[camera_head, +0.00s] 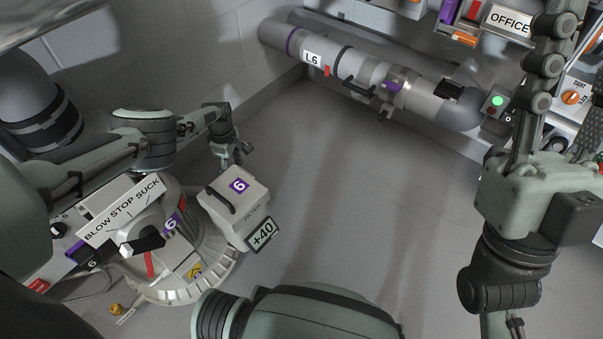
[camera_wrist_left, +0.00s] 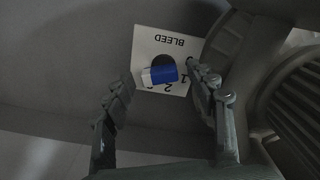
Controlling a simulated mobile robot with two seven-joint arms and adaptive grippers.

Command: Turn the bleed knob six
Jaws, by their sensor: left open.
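The bleed knob (camera_wrist_left: 162,70) shows in the left wrist view as a dark round knob with a blue and white bar. It sits on a white plate (camera_wrist_left: 147,40) marked BLEED, upside down in this view, with a 1 and a 2 near its edge. My left gripper (camera_wrist_left: 160,85) is open and empty, with one finger on each side of the knob; contact cannot be told. In the head view my left gripper (camera_head: 236,158) is behind the white box marked 6 (camera_head: 238,190), and the bleed knob is not visible there.
A blower unit with a BLOW STOP SUCK panel (camera_head: 122,212) stands at the lower left. A +40 display (camera_head: 263,234) hangs on the white box. A grey tube marked L6 (camera_head: 313,58) runs along the back wall. The middle floor (camera_head: 370,190) is clear.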

